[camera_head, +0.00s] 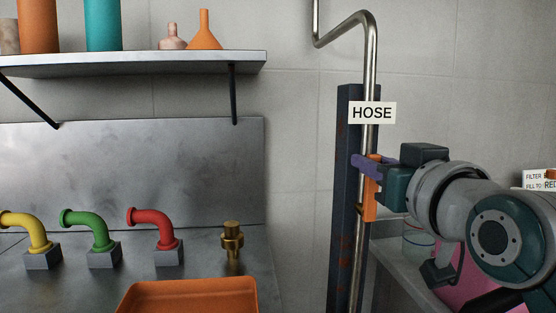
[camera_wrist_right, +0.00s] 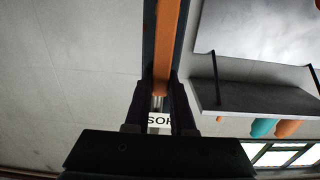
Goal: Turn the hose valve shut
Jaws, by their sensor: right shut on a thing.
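The hose valve's orange lever (camera_head: 370,204) is upright, lying along the steel pipe (camera_head: 371,70) below the white HOSE label (camera_head: 372,112). My right gripper (camera_head: 367,168) comes in from the right, and its purple fingers are shut on the lever near its upper end. In the right wrist view the orange lever (camera_wrist_right: 166,50) runs down between the two dark fingers of my right gripper (camera_wrist_right: 161,100). The valve body is mostly hidden by the lever and fingers. My left gripper is not in view.
A dark upright post (camera_head: 345,220) stands behind the pipe. Yellow (camera_head: 28,228), green (camera_head: 88,226) and red (camera_head: 155,226) elbows and a brass fitting (camera_head: 232,240) stand on the left counter, with an orange tray (camera_head: 190,283) in front. A shelf (camera_head: 150,62) hangs above.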

